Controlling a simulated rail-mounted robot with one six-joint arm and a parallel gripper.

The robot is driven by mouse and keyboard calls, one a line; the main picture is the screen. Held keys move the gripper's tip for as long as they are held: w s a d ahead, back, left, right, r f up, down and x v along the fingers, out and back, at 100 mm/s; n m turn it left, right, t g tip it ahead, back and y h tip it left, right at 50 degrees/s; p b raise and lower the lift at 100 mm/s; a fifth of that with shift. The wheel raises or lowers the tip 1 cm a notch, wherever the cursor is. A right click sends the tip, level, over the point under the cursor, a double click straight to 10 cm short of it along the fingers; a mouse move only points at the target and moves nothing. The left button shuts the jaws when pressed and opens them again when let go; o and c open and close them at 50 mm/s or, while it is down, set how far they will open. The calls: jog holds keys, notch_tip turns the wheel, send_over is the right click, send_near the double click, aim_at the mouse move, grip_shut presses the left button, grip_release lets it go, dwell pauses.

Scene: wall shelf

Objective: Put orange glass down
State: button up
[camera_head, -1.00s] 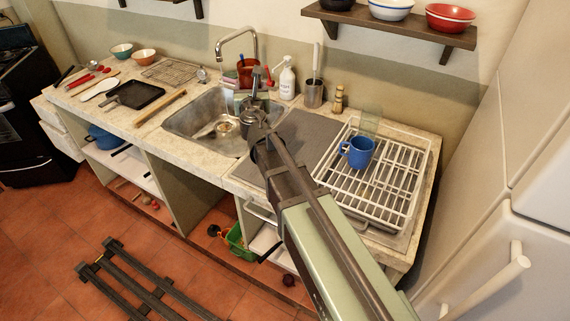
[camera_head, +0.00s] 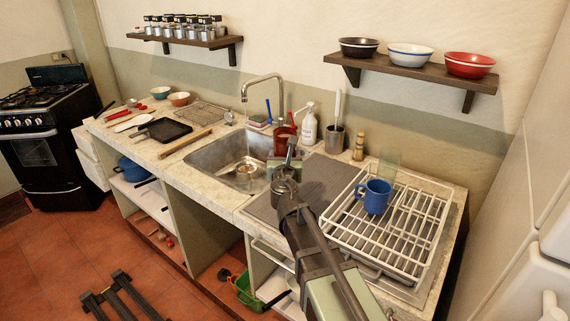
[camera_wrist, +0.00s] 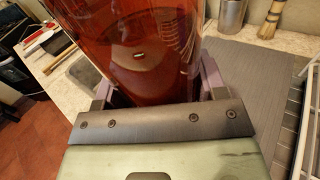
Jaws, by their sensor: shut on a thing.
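The orange glass (camera_wrist: 140,45) is a clear red-orange tumbler that fills the upper middle of the wrist view. My gripper (camera_wrist: 150,92) is shut on it, with a finger on each side of its wall. In the head view the glass (camera_head: 284,142) shows as a reddish shape just beyond my gripper (camera_head: 285,165), near the right end of the sink. My wrist partly hides it there. The glass's base is hidden, so I cannot tell whether it touches anything.
The sink (camera_head: 232,160) lies to the left, with a tall faucet (camera_head: 263,80). A grey mat (camera_head: 318,183) has free room. Right of it stands a white dish rack (camera_head: 400,235) holding a blue mug (camera_head: 375,196). A soap bottle (camera_head: 309,127) and utensil holder (camera_head: 335,140) stand behind. A shelf (camera_head: 415,72) holds bowls.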

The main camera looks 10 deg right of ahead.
notch_tip(320, 180, down, 12)
jog(key=b, duration=1)
jog(key=shift+f, duration=0.15)
jog(key=o, duration=1.1)
jog(key=shift+c, duration=0.2)
